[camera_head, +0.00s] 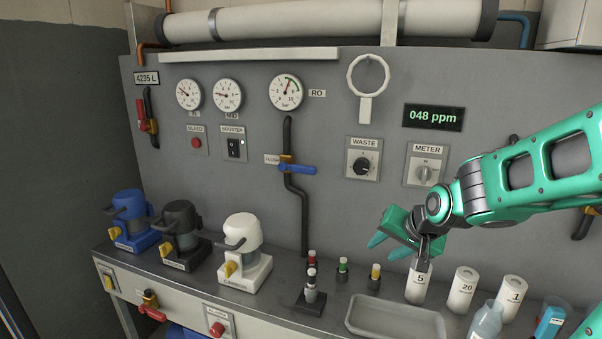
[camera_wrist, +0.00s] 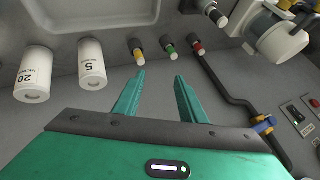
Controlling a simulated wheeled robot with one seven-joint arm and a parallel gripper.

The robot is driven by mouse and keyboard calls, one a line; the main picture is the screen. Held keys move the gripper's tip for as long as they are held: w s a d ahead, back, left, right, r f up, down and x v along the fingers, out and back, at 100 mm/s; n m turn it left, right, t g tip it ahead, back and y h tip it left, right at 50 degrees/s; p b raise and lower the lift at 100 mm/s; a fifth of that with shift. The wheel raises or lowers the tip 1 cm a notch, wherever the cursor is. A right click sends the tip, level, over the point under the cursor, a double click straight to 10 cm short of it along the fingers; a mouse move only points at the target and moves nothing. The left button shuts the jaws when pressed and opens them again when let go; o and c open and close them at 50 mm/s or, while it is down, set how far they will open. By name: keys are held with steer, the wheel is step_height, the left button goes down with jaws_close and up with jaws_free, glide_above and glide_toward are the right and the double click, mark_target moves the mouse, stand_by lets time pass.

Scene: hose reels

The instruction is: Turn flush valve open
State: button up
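The flush valve has a blue lever handle (camera_head: 297,169) and a brass-coloured body on a dark vertical pipe (camera_head: 288,135). A "FLUSH" label is beside it. The lever lies roughly level, across the pipe, pointing right. In the wrist view the flush valve (camera_wrist: 263,125) shows small at the right edge, with the view turned over. My gripper (camera_head: 385,247) is open and empty, to the right of and below the valve, apart from it. Both green fingers (camera_wrist: 160,76) are spread with nothing between them.
Several capped vials (camera_head: 343,268) and white cartridges (camera_head: 463,290) stand on the bench under my gripper, near a grey tray (camera_head: 396,322). Three pump-like units (camera_head: 243,250) stand to the left. The WASTE knob (camera_head: 362,166) is on the panel right of the valve.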

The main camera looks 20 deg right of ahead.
steer(key=w+a+r+m+t+y, duration=0.25)
steer(key=w+a+r+t, duration=0.2)
steer(key=w+a, duration=0.4)
steer(key=m+t, duration=0.5)
steer(key=t, duration=0.1)
glide_toward(306, 171)
steer(key=shift+m+g, duration=0.25)
steer(key=w, duration=0.4)
steer(key=w+a, duration=0.1)
steer(key=w, duration=0.6)
steer(key=shift+w+a+r, duration=0.2)
steer(key=shift+w+a, duration=0.1)
steer(key=shift+a, duration=0.05)
